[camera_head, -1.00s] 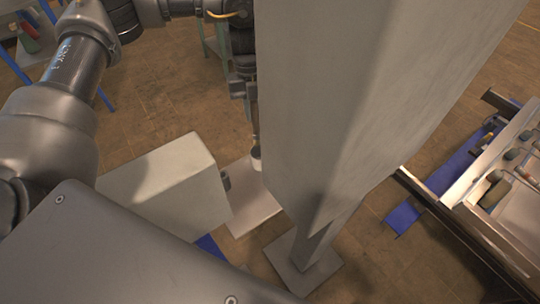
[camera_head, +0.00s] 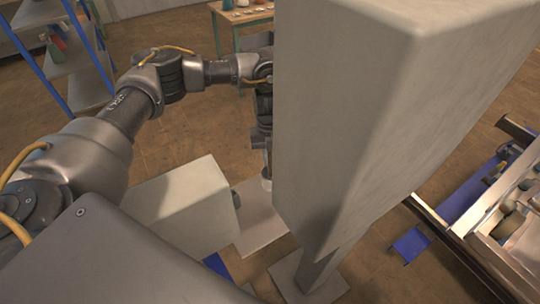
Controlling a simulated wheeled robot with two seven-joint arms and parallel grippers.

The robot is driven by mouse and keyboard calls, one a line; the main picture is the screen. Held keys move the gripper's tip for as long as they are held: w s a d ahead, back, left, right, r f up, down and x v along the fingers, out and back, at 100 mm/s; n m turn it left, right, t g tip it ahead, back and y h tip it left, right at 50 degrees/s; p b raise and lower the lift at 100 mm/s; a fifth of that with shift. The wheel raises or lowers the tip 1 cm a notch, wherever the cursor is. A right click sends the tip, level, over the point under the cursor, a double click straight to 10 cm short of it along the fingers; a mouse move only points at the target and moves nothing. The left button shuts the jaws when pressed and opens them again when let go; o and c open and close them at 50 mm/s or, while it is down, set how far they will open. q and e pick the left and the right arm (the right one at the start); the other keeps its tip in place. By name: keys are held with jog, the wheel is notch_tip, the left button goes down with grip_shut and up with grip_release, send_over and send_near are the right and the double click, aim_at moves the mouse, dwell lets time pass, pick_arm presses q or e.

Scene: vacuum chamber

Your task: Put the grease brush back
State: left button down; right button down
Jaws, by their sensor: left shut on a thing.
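My left arm reaches in from the left, and its gripper (camera_head: 266,158) points down just left of a tall grey column. The jaws are small and partly hidden by the column's edge. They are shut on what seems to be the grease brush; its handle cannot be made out. A small pale piece (camera_head: 266,183) shows right below the jaws, above or at a flat pale plate (camera_head: 262,225). I cannot tell whether it touches the plate or is the brush's end or a container. My right gripper is not in view.
The tall grey column (camera_head: 370,130) blocks much of the middle. A pale box (camera_head: 180,207) stands left of the plate. A metal-framed bench (camera_head: 480,220) with tools is at right. A blue-framed shelf (camera_head: 75,70) and a table (camera_head: 243,15) stand behind.

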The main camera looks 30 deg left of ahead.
pick_arm(q)
jog(key=shift+s, duration=0.1)
jog(key=c, duration=1.3)
grip_release()
jog(key=r, duration=0.4)
jog(key=w+a+r+b, duration=0.1)
jog(key=r, duration=0.3)
jog(key=r+b, duration=0.1)
jog(key=r, duration=0.3)
jog(key=shift+w+a, duration=0.15)
jog(key=shift+w, duration=0.1)
